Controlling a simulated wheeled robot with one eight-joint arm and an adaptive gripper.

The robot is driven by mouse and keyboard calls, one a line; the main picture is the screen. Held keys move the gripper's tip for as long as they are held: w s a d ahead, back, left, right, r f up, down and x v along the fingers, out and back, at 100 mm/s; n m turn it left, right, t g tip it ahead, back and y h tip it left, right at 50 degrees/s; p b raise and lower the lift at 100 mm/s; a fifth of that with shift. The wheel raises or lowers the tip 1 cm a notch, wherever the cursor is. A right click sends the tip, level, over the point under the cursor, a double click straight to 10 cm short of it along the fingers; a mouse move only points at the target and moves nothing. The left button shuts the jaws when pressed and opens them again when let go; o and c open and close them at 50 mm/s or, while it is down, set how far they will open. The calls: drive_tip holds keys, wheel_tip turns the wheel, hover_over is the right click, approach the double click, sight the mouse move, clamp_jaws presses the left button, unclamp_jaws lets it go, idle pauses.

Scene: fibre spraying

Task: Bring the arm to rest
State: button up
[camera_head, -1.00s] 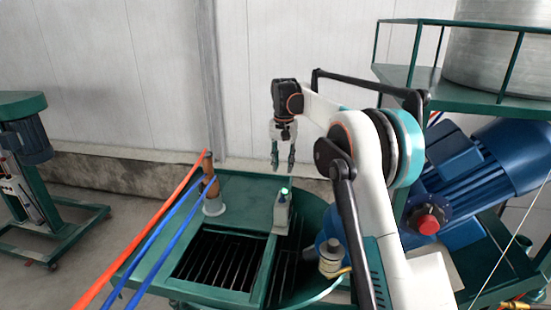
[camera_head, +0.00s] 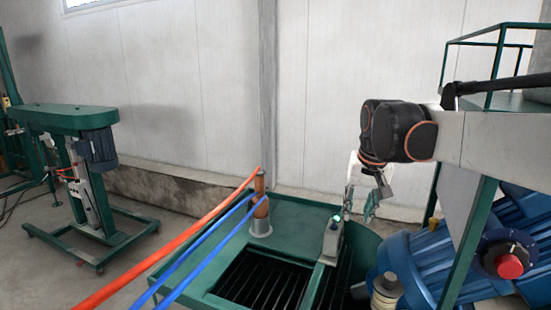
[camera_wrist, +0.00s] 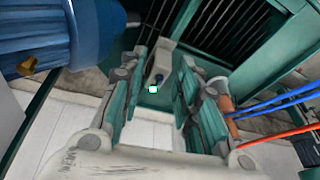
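My gripper (camera_head: 358,205) hangs above the right side of the green table (camera_head: 300,213) in the head view, below the black wrist joint. In the wrist view my gripper (camera_wrist: 163,62) has its two green-faced fingers spread apart with nothing held between them. A grey housing with a small lit green button (camera_head: 335,222) stands on the table, just below and left of the fingers in the head view. The button (camera_wrist: 153,89) shows in the gap between the fingers in the wrist view. My arm reaches in from the right edge of the head view.
A dark grated opening (camera_head: 262,285) lies in the table. Red (camera_head: 165,240) and blue (camera_head: 200,240) hoses run to a brown post (camera_head: 260,205). A blue motor (camera_head: 430,262) and a red knob (camera_head: 509,266) are at right. A green machine (camera_head: 85,180) stands at left.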

drive_tip(key=s+f+n+t+b, duration=0.1)
drive_tip(key=s+f+t+b, duration=0.1)
drive_tip(key=s+f, duration=0.7)
drive_tip(key=s+f+n+t+b, duration=0.1)
drive_tip(key=s+f+b, duration=0.4)
drive_tip(key=s, duration=1.1)
wheel_tip(320, 180, down, 4)
drive_tip(key=shift+r+t, duration=0.15)
drive_tip(key=shift+t, duration=0.25)
drive_tip(key=shift+w+r, duration=0.1)
